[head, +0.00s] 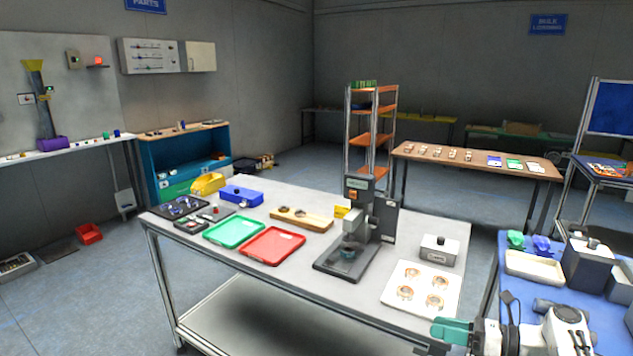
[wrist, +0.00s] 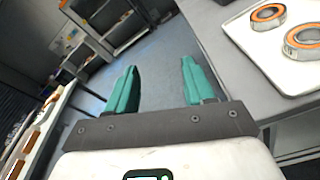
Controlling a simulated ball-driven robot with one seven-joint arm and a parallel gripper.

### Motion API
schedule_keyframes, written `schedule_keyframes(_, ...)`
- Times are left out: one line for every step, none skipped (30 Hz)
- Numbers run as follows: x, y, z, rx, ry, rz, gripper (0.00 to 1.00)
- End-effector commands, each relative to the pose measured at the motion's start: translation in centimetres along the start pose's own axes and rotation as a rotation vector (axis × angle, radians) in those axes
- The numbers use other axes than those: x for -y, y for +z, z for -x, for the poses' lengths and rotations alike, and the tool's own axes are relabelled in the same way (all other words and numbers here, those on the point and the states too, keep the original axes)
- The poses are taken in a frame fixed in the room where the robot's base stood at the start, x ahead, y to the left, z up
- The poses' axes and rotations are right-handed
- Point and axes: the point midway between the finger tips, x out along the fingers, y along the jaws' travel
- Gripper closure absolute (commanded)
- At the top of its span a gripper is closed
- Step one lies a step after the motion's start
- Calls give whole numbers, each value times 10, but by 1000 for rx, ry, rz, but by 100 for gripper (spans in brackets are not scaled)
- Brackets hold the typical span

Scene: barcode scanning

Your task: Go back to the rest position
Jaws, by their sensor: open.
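My gripper (wrist: 156,88) has two teal fingers that stand wide apart in the wrist view, with nothing between them but floor. In the head view my gripper (head: 440,333) is at the bottom right, near the front right corner of the grey worktable (head: 210,275). A white board with several orange-ringed bearings (head: 392,300) lies on that table just behind and left of it. The board also shows at the upper right of the wrist view (wrist: 262,58).
A dark press (head: 383,218) stands on the table, with a red tray (head: 272,245) and a green tray (head: 233,232) to its left. A grey box (head: 439,250) sits behind the board. A blue bench (head: 510,270) with a white tray (head: 535,267) stands at the right.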

Motion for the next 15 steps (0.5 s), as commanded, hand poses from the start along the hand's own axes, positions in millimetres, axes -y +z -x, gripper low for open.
schedule_keyframes(-2, -14, -2, -28, -4, 33, 47)
schedule_keyframes(-4, -22, -3, -46, -7, 59, 47)
schedule_keyframes(-5, -32, -4, -71, -12, 95, 47)
schedule_keyframes(-6, -41, -4, -92, -15, 125, 47)
schedule_keyframes(-8, -50, -4, -113, -17, 154, 47)
schedule_keyframes(-10, -62, -4, -145, -19, 198, 47)
schedule_keyframes(-13, -72, -4, -169, -19, 233, 47)
schedule_keyframes(-15, -82, -4, -196, -19, 270, 47)
schedule_keyframes(-19, -97, -4, -235, -16, 325, 47)
schedule_keyframes(-23, -110, -3, -268, -13, 368, 47)
schedule_keyframes(-27, -123, -2, -302, -9, 416, 47)
schedule_keyframes(-33, -142, 0, -354, 1, 488, 47)
schedule_keyframes(-39, -157, 2, -397, 12, 547, 47)
schedule_keyframes(-45, -172, 4, -442, 25, 610, 47)
schedule_keyframes(-55, -193, 9, -505, 50, 698, 47)
